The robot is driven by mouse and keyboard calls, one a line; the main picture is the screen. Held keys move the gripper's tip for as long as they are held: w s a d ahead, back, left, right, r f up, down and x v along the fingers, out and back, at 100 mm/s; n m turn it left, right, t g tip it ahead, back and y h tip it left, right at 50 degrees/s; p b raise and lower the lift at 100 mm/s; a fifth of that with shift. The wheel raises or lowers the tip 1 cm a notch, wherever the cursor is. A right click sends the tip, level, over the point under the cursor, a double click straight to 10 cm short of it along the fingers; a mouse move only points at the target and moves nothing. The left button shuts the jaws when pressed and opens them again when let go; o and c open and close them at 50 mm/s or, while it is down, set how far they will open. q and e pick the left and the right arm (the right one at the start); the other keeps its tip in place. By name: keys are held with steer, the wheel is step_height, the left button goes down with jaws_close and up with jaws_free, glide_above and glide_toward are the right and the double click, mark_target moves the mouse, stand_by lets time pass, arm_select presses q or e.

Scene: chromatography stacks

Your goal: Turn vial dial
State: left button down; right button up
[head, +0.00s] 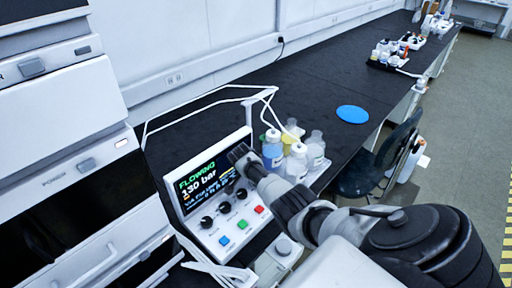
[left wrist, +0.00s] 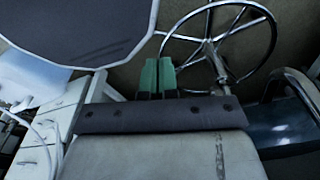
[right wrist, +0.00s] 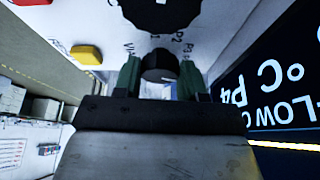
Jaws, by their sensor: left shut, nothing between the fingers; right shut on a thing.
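A white control unit (head: 237,240) stands on the black bench with a lit screen (head: 205,180) reading "FLOWING 130 bar". Its panel has several black dials (head: 225,207). My right gripper (right wrist: 160,80) is shut on a small black dial (right wrist: 160,63), one green finger on each side. Printed labels ring that dial, partly covered by the fingers. In the head view the end of my right arm (head: 240,154) is at the screen's right edge, and its fingertips cannot be made out. My left gripper (left wrist: 157,78) is shut and empty, away from the panel.
Capped bottles (head: 273,150) stand close behind my right wrist. A blue disc (head: 352,114) lies on the bench. Red (head: 259,209), green and blue buttons line the panel's front. In the left wrist view, a metal wheel-like ring (left wrist: 220,40) is near the fingers.

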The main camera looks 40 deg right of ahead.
steer(key=o, duration=0.9)
steer(key=shift+o, duration=0.2)
steer(key=shift+w+a+r, duration=0.1)
steer(key=shift+a+r, duration=0.1)
steer(key=shift+r, duration=0.4)
steer(key=p+v, duration=0.1)
steer(key=v, duration=0.8)
steer(key=shift+a+r, duration=0.15)
steer(key=shift+r, duration=0.1)
